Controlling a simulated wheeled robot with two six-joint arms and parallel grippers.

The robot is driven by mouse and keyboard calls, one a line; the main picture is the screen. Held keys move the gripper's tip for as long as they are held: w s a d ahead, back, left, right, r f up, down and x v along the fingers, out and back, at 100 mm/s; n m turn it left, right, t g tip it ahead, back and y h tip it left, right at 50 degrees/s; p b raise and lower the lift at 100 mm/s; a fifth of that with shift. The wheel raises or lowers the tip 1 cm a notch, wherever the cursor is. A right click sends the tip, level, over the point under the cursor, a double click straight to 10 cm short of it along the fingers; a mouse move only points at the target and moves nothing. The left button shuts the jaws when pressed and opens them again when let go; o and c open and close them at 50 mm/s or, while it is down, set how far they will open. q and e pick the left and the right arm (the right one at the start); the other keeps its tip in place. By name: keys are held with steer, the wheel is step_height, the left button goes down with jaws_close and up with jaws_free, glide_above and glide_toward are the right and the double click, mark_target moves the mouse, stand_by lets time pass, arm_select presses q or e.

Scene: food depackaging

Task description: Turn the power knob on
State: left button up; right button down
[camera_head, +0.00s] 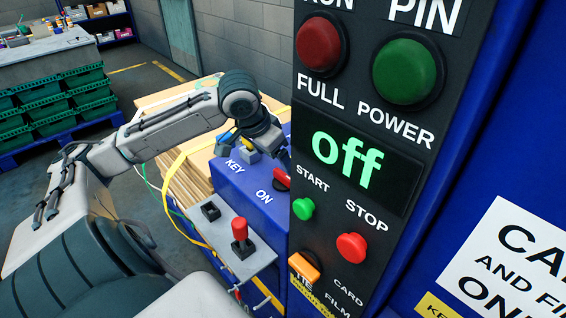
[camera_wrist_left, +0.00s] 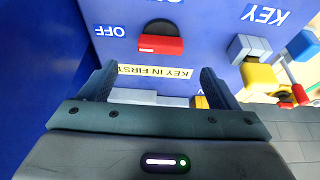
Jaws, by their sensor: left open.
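The red power knob (camera_wrist_left: 160,44) sits on a blue panel (camera_wrist_left: 200,30) in the left wrist view, with an OFF label to its left and an ON label, partly cut off, above it. Its red bar lies roughly level in that view. The knob also shows in the head view (camera_head: 282,179), beside the ON label and partly covered by the black panel's edge. My left gripper (camera_wrist_left: 156,78) is open and empty, its two fingers apart and pointing toward the knob. In the head view my left gripper (camera_head: 279,150) is just above the knob, fingertips unclear. My right gripper is out of view.
A black control panel (camera_head: 350,130) with a green "off" display and several buttons stands close at right. Blue and yellow blocks (camera_wrist_left: 258,72) jut out near the KEY label. A red-topped lever (camera_head: 240,230) stands on a grey plate. Stacked boards (camera_head: 185,175) lie behind.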

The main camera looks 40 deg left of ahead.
mark_target(283, 174)
arm_select(q)
steer(key=x, duration=0.3)
steer(key=shift+w+f, duration=0.15)
steer(key=shift+f, duration=0.15)
steer(key=p+x, duration=0.1)
steer(key=x, duration=0.2)
steer(key=shift+w+f, duration=0.2)
steer(key=shift+f, duration=0.45)
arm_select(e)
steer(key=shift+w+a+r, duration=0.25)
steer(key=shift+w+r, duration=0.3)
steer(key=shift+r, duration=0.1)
arm_select(q)
steer(key=c, duration=1)
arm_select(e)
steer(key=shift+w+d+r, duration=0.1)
